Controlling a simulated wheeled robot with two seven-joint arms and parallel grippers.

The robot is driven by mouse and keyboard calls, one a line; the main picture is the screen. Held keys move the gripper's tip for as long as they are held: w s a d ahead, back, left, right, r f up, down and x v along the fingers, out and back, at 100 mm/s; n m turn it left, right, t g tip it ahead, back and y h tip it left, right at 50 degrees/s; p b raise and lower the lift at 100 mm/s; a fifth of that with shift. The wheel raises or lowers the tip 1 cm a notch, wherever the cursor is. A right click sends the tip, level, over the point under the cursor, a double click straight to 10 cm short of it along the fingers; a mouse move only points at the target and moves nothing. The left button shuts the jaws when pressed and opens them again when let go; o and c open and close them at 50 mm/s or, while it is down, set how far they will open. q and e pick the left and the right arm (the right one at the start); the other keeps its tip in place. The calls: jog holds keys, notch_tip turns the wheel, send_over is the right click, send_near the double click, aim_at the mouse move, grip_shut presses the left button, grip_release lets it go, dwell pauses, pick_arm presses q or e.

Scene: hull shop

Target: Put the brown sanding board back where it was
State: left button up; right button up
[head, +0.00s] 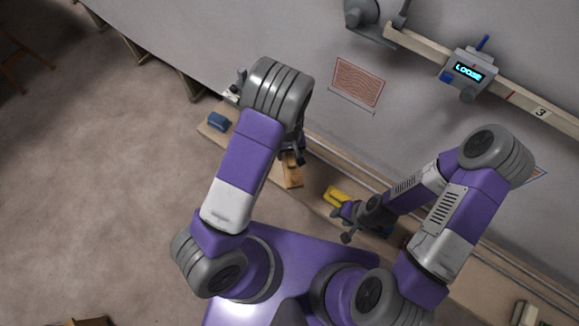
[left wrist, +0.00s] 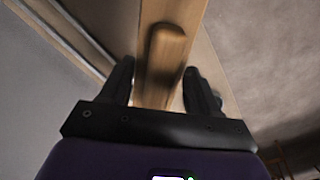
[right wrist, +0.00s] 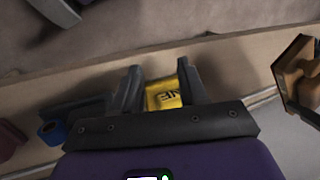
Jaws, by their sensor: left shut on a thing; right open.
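The brown sanding board (head: 292,174) is a long wooden board with a raised wooden handle. In the left wrist view the board (left wrist: 185,15) runs away between the fingers, its rounded handle (left wrist: 167,45) just ahead. My left gripper (head: 292,156) is shut on it; the arm hides part of it in the head view. One end of the board (right wrist: 298,75) shows at the right edge of the right wrist view, dark underside visible. My right gripper (head: 346,224) is open beside a yellow item (head: 336,196); that item (right wrist: 163,95) appears between its fingers.
A narrow wooden shelf (head: 205,130) runs along the wall, with a blue block (head: 218,121) at its left end. A blue round thing (right wrist: 52,132) lies near my right gripper. A wall rail holds a device (head: 468,72) reading "LOOSE". A reddish panel (head: 358,82) is on the wall.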

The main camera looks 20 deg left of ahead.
pick_arm(q)
notch_tip(320, 180, down, 9)
jog(key=b, duration=0.2)
jog(key=shift+f+b, duration=0.15)
jog(key=shift+b, duration=0.2)
pick_arm(e)
notch_tip(320, 180, down, 3)
jog(key=shift+f, duration=0.1)
pick_arm(q)
jog(key=shift+c, duration=0.5)
jog(key=o, duration=1.1)
